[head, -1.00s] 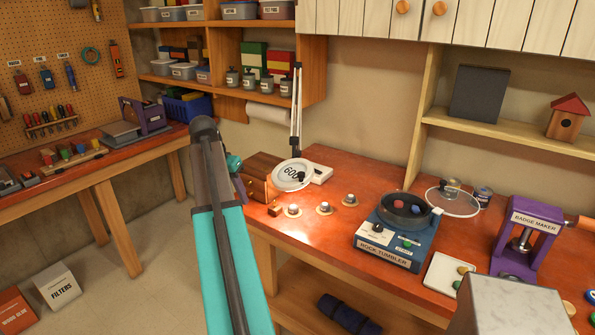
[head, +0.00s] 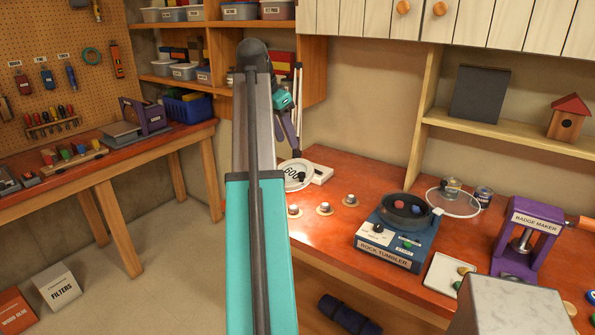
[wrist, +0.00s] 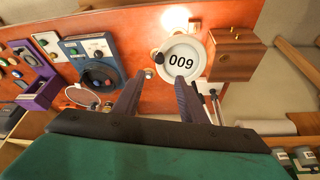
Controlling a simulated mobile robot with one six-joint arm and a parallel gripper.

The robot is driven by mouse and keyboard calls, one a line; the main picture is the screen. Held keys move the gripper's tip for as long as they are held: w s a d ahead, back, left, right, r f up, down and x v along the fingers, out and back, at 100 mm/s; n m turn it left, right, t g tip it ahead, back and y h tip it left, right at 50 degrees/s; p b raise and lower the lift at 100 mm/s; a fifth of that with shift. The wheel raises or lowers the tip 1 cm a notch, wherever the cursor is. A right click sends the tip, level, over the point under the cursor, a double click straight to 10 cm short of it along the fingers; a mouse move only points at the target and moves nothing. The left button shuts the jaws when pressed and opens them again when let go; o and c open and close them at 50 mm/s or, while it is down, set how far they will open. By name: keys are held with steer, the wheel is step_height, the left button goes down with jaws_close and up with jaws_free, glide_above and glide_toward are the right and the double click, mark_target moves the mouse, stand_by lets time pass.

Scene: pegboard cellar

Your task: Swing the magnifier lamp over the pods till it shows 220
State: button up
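The magnifier lamp's round pale head (head: 293,186) hangs over the bench's left part, on a thin jointed arm (head: 298,100). Its disc reads 600 in the head view; in the wrist view the lamp head (wrist: 167,51) shows it upside down as 009. My gripper (head: 296,153) is above the lamp head. In the wrist view my gripper (wrist: 158,86) has its fingers apart and empty, the right one near the head's lower edge.
The rock tumbler (head: 383,252) stands right of the pods, with the purple badge maker (head: 527,235) beyond it. A wooden drawer box (wrist: 236,55) stands close beside the lamp head. The red bench around the pods is mostly clear.

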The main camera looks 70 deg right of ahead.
mark_target(301, 173)
steer(key=shift+f, duration=0.2)
steer(key=shift+p+x, duration=1.55)
steer(key=shift+x, duration=5.2)
steer(key=shift+s+d+r, duration=0.1)
steer(key=shift+c, duration=0.3)
jaws_close()
